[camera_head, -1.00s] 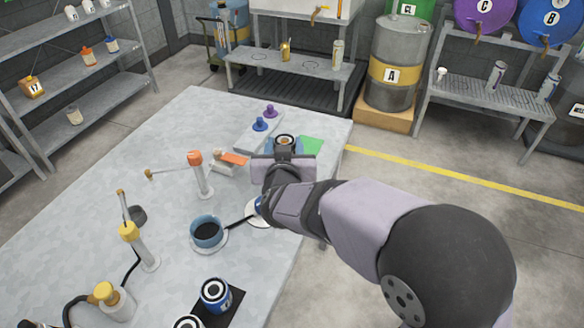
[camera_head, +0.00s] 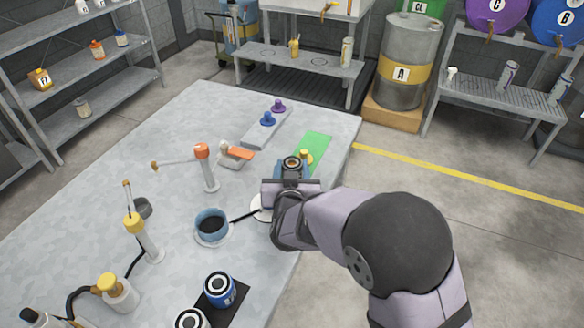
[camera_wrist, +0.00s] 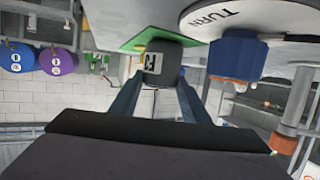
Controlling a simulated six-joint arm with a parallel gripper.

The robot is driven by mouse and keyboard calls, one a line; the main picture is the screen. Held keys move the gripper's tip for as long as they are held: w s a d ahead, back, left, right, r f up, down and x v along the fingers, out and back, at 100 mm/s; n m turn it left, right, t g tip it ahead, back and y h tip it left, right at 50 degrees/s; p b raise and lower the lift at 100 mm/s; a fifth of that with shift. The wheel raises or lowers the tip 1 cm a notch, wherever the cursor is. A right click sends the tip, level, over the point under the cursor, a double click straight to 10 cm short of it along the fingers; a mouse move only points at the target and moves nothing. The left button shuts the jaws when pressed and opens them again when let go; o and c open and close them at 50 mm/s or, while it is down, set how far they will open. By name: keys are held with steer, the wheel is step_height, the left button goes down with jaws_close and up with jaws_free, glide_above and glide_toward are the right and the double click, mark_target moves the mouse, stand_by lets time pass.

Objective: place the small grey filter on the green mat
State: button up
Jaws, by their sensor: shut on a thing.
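My gripper (camera_head: 291,170) is shut on the small grey filter (camera_head: 292,161), whose dark ringed top shows between the fingers. In the wrist view the dark grey filter (camera_wrist: 163,60) sits between both fingertips. The green mat (camera_head: 317,141) lies near the table's far right edge. The held filter is at the near end of the mat in the head view and overlaps it in the picture. I cannot tell whether the filter touches the mat. A strip of the mat (camera_wrist: 136,38) shows beside the filter in the wrist view.
A small yellow piece (camera_head: 306,156) stands by the mat, close to the filter. A blue knob (camera_wrist: 237,56) with a white TURN disc is close in the wrist view. A blue cup (camera_head: 211,223), an orange-topped post (camera_head: 205,165) and a grey tray (camera_head: 265,127) stand left.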

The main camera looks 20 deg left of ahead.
stand_by(0.3)
steer(key=o, duration=1.2)
steer(key=shift+f, duration=0.1)
steer(key=shift+s+r, duration=0.1)
steer(key=shift+r, duration=0.1)
steer(key=v, duration=1.2)
steer(key=shift+d, duration=0.1)
